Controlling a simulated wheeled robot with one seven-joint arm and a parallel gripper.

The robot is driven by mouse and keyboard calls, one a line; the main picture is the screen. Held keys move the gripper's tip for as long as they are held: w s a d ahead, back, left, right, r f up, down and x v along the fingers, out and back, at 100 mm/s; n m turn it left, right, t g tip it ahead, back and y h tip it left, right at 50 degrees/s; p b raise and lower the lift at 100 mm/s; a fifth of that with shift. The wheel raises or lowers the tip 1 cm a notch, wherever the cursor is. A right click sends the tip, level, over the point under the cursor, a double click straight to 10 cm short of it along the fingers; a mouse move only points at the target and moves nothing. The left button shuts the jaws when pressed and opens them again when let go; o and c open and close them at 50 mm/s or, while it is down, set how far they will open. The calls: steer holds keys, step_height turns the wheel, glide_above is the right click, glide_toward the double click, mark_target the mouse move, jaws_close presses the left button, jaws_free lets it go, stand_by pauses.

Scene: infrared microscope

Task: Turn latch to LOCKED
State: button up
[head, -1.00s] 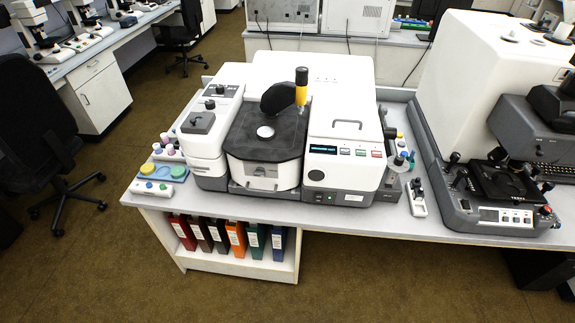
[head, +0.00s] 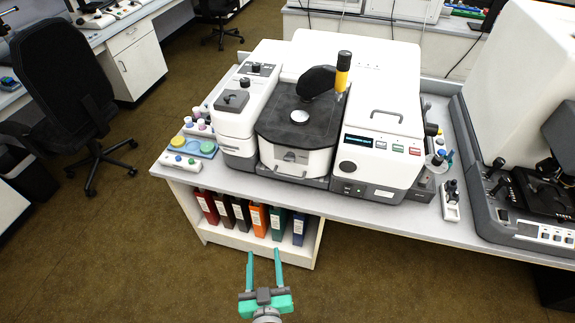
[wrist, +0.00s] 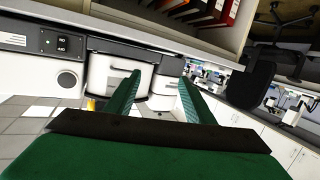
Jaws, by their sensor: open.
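The infrared microscope (head: 393,95) stands on the bench, white with a dark grey sample stage (head: 275,122) in its middle. A small grey fitting (head: 290,158), perhaps the latch, sits on the white front below the stage; its setting is too small to read. My gripper (head: 264,252) has teal fingers spread apart and empty. In the head view it is low in front of the bench, well short of the microscope. In the wrist view, which looks upside down, the gripper (wrist: 160,77) points toward the microscope's front, with the white stage front (wrist: 164,82) partly between and beside the fingers.
Coloured binders (head: 257,217) stand on the shelf under the bench top, close beyond my gripper. Small coloured pots (head: 190,148) lie left of the microscope. A joystick box (head: 451,200) and another large instrument (head: 520,90) stand to the right. The floor in front is clear.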

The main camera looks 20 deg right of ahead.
steer(key=w+d+r+m+h, duration=0.3)
steer(key=w+d+r, duration=0.2)
steer(key=w, duration=0.4)
steer(key=m+h, duration=0.2)
steer(key=h, duration=0.1)
glide_toward(289, 160)
steer(key=x, duration=0.8)
steer(key=shift+f, duration=0.1)
steer(key=c, duration=1)
